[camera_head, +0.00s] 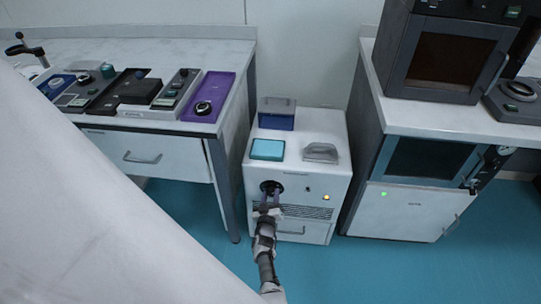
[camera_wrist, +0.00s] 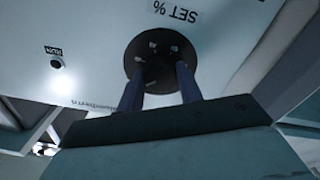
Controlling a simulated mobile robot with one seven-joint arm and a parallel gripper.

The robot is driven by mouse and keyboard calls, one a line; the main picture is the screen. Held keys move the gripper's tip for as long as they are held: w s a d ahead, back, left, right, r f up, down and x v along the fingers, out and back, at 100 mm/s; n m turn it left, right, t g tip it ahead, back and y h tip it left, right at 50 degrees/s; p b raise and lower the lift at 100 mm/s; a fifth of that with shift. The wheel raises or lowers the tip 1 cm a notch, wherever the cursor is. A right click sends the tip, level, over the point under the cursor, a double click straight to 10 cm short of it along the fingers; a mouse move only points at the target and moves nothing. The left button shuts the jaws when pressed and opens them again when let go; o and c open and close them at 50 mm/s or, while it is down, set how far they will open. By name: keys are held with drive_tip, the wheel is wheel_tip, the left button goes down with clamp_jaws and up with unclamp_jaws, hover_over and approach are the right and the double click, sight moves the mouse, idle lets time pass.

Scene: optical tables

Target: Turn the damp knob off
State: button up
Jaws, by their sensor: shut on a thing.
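The damp knob (camera_head: 271,186) is a dark round dial on the front of a white cabinet unit (camera_head: 334,170). In the wrist view the dial (camera_wrist: 150,48) shows small pale marks on its face, with a "SET %" label beside it. My gripper (camera_head: 270,197) reaches the dial from the front. In the wrist view the two blue-grey fingers of my gripper (camera_wrist: 163,79) stand on both sides of the dial's centre and are shut on the knob. The grip part between the fingertips is mostly hidden, and its pointer position cannot be read.
A drawer handle (camera_head: 290,231) lies below. A bench (camera_head: 190,150) stands left, and a bench with an oven (camera_head: 440,60) stands right. The teal floor in front is open.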

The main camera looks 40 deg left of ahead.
drive_tip(key=n, duration=0.5)
drive_tip(key=shift+n+p, duration=0.3)
drive_tip(key=shift+p, duration=0.05)
drive_tip(key=n, duration=0.4)
drive_tip(key=shift+n, duration=0.3)
drive_tip(key=o, duration=1)
drive_tip(key=shift+s+d+p, duration=0.1)
drive_tip(key=shift+p, duration=0.25)
drive_tip(key=p+v, duration=0.4)
drive_tip(key=v, duration=0.9)
drive_tip(key=shift+s+d+p, duration=0.1)
drive_tip(key=shift+s+p, duration=0.2)
drive_tip(key=shift+p, duration=0.05)
